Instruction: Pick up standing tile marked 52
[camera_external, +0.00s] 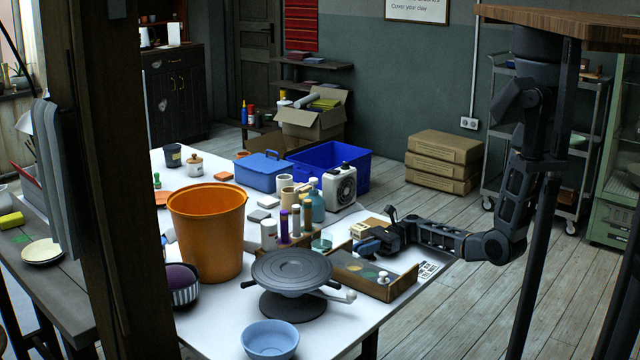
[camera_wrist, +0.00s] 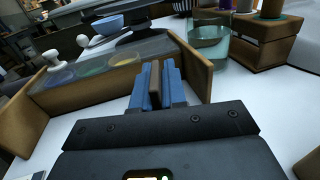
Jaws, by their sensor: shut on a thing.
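My gripper (camera_wrist: 158,72) is shut on a thin brown tile (camera_wrist: 154,84), which stands upright between its blue fingers in the wrist view. The tile is seen edge-on, so no number can be read on it. In the external view my gripper (camera_external: 366,246) is low over the white table, just behind the long wooden box (camera_external: 395,287). The tile cannot be made out there, hidden by the fingers. Whether the tile still touches the table is not clear.
The wooden box's wall (camera_wrist: 40,128) is close left of my fingers. A glass jar (camera_wrist: 208,42) and a wooden bottle rack (camera_wrist: 262,50) stand beyond on the right. A grey turntable (camera_external: 290,270), blue bowl (camera_external: 270,340) and white fan box (camera_external: 341,188) are nearby.

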